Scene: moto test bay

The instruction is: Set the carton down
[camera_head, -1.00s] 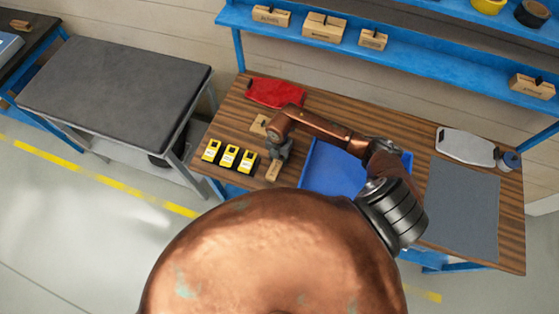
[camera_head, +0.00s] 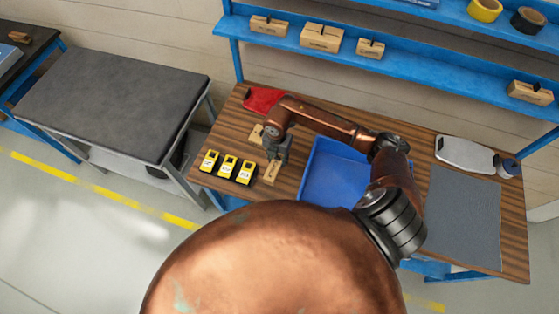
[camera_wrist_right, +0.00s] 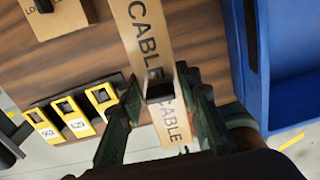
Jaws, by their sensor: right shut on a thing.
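The carton (camera_head: 271,172) is a light brown box marked CABLE. In the right wrist view the carton (camera_wrist_right: 142,35) lies lengthwise between my fingers. My right gripper (camera_head: 277,152) is shut on it from above, and the fingers (camera_wrist_right: 160,90) show on both sides of it in the wrist view. The carton is over the wooden table (camera_head: 232,124), between the yellow boxes and the blue bin. I cannot tell whether its underside touches the table. My left gripper is not in view.
Yellow-and-black boxes (camera_head: 227,167) stand just left of the carton. Another small carton (camera_head: 256,134) is behind it. A blue bin (camera_head: 335,172) stands to the right under my forearm. A red item (camera_head: 262,99) lies at the back. A grey mat (camera_head: 463,215) covers the right side.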

